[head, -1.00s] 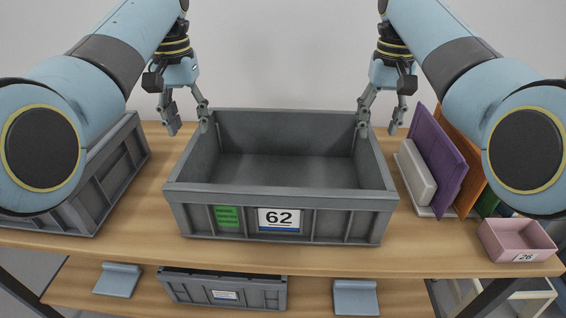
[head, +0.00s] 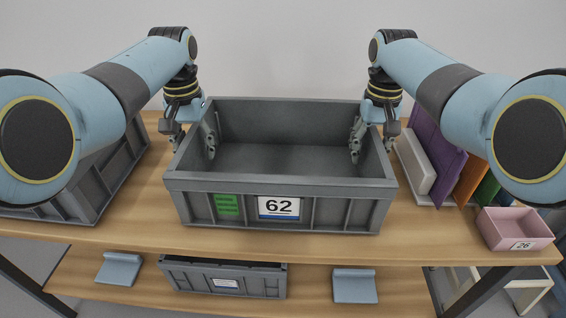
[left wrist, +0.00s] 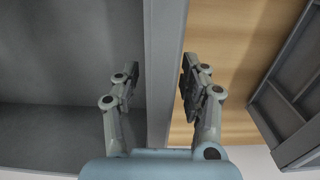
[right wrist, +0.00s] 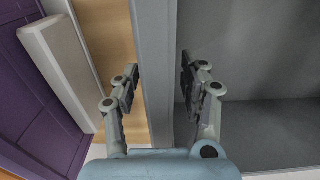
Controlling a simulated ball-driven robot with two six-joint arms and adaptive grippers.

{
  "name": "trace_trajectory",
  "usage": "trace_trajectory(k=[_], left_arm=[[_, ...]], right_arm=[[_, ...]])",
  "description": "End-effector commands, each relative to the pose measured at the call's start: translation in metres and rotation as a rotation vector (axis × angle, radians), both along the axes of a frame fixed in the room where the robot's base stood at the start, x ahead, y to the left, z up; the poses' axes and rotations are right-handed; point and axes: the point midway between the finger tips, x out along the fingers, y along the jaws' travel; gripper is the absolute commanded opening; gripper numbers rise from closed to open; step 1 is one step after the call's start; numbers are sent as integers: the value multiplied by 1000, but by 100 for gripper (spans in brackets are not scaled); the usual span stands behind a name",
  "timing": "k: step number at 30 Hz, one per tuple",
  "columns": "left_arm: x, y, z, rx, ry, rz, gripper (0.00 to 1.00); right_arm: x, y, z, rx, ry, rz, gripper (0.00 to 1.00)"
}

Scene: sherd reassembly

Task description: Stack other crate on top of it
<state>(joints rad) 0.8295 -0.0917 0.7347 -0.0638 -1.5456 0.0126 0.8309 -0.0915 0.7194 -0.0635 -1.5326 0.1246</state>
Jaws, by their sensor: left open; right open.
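A grey crate labelled 62 (head: 280,207), with a green sticker, stands empty on the wooden shelf in the head view. My left gripper (head: 192,142) is open, one finger inside and one outside the crate's left wall. The left wrist view shows this wall (left wrist: 166,70) between the open fingers. My right gripper (head: 372,143) is open and straddles the right wall the same way. The right wrist view shows that wall (right wrist: 154,70) between its fingers. A second grey crate (head: 100,180) stands at the left, partly hidden by my left arm.
A pink bin labelled 26 (head: 515,230) sits at the shelf's right front edge. Upright coloured boards (head: 436,150) and a white block (head: 415,160) stand right of crate 62. A lower shelf holds another grey crate (head: 222,280). Strips of bare shelf lie beside crate 62.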

Motion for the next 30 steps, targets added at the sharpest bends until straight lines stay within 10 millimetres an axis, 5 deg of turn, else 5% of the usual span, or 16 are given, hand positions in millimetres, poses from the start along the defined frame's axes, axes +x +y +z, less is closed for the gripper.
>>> trace_trajectory(k=[14,24,30], left_arm=[[0,0,-12,0,0,0,44],[0,0,-12,0,0,0,0],[0,0,-12,0,0,0,0]], right_arm=[[0,0,-12,0,-1,0,44],[0,0,-12,0,-1,0,0],[0,0,-12,0,-1,0,0]])
